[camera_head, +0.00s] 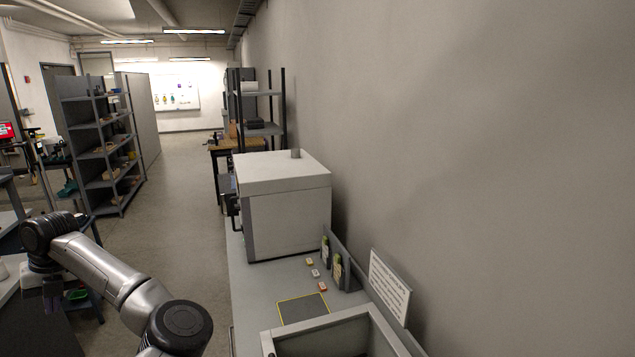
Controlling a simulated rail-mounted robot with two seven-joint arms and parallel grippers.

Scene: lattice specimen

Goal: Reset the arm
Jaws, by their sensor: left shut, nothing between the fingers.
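My left arm (105,268) comes in at the lower left, with its elbow near the bottom edge and a dark joint farther left. My left gripper (51,299) is at the far left, below that dark joint. It is small and dark here, shut and empty, and its fingertips are hard to make out. It is apart from the long grey bench on the right. My right gripper is not in view.
The grey bench (257,290) runs along the right wall. It bears a white box-shaped machine (290,205), a yellow-edged mat (303,309), small coloured blocks (315,273) and an open grey bin (268,345). Shelves (105,150) stand at left. The aisle floor (185,195) is clear.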

